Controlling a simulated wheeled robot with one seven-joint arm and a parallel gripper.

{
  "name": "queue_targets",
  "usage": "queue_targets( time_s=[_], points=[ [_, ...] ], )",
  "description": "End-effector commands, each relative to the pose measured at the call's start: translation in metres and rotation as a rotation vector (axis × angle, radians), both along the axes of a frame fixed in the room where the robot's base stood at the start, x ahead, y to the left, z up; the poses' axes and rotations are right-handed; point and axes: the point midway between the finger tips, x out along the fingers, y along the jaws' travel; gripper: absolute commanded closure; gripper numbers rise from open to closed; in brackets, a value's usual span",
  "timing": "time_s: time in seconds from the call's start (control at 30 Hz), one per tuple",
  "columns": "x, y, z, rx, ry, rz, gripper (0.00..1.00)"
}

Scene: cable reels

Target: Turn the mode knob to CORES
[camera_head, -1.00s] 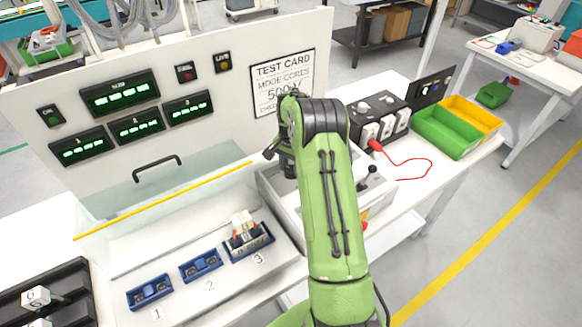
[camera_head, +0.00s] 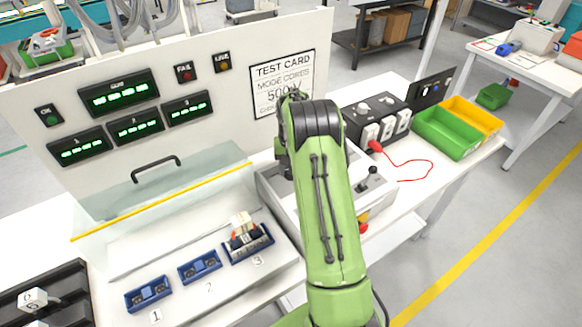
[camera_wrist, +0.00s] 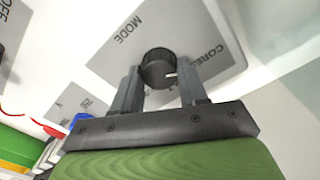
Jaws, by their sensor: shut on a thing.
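The mode knob (camera_wrist: 157,66) is a round black knob with a white mark, in the wrist view. It sits on a grey label plate (camera_wrist: 205,25) printed MODE on one side and CORES on the other. My gripper (camera_wrist: 158,82) has a finger on either side of the knob and is shut on it. The white mark lies on the side toward the CORES print; its exact setting is hard to tell. In the head view my green arm hides most of the tester console (camera_head: 272,188) and the knob.
A test card (camera_head: 283,83) on the back panel reads MODE CORES and 500 V. A clear cover with a yellow edge (camera_head: 165,200) stands left of the console. A black lever (camera_head: 372,172), a socket box (camera_head: 385,118) and a green bin (camera_head: 446,132) are to the right.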

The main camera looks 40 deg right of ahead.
Motion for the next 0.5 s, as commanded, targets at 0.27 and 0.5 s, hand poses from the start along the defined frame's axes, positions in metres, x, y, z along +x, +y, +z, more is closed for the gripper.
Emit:
queue_targets(
  time_s=[0.27,0.5],
  points=[
    [0.0013,-0.0004,0.0016,-0.002,-0.005,0.012,0.88],
    [0.0013,-0.0002,0.0016,-0.002,-0.005,0.011,0.45]
  ],
)
